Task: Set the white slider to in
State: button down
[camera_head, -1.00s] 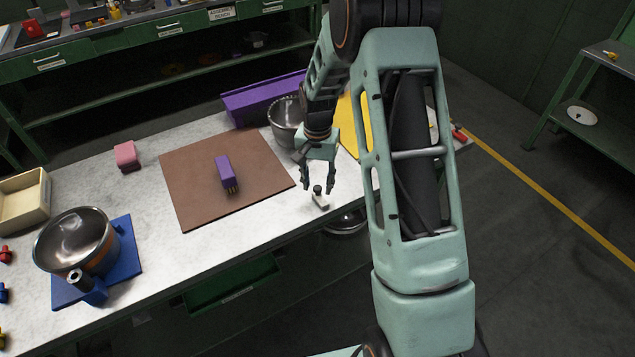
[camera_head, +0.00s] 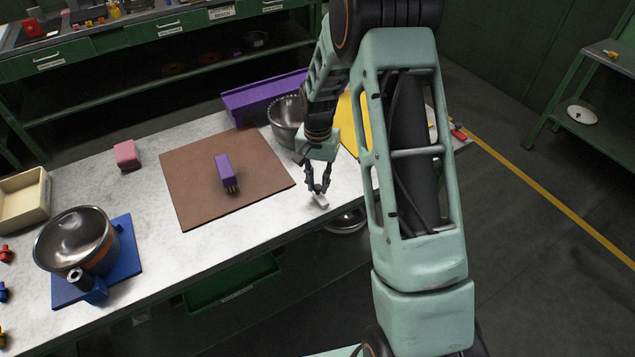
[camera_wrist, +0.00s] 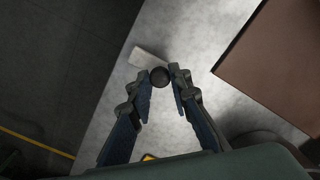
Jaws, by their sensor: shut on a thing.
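The white slider (camera_head: 321,200) is a small pale block with a dark round knob, near the front edge of the worktop. My gripper (camera_head: 318,190) points down over it and is shut on the dark knob. In the wrist view the white slider (camera_wrist: 148,57) extends up and left from the dark knob (camera_wrist: 160,77). The fingertips of my gripper (camera_wrist: 167,80) are on either side of the knob. In the head view the fingers partly hide the knob.
A brown mat (camera_head: 190,200) with a purple block (camera_head: 225,170) lies left of my gripper. A metal pot (camera_head: 284,125) stands behind, near a purple rail (camera_head: 255,102). Another metal pot (camera_head: 75,235) stands on a blue base at left. A round metal thing (camera_head: 345,222) hangs below the edge.

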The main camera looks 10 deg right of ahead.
jog(key=w+d, duration=0.1)
jog(key=d, duration=0.2)
jog(key=w+d+b, duration=0.1)
jog(key=d, duration=0.2)
jog(key=w+d, duration=0.1)
jog(key=d, duration=0.2)
jog(key=shift+w+d+b, duration=0.1)
jog(key=shift+d+b, duration=0.2)
jog(key=shift+b, duration=0.1)
jog(key=shift+d+r, duration=0.1)
jog(key=shift+d, duration=0.1)
jog(key=shift+w, duration=0.1)
jog(key=c, duration=1.8)
grip_release()
jog(key=shift+d, duration=0.1)
jog(key=shift+o, duration=0.2)
jog(key=shift+r, duration=0.1)
notch_tip(320, 180, up, 12)
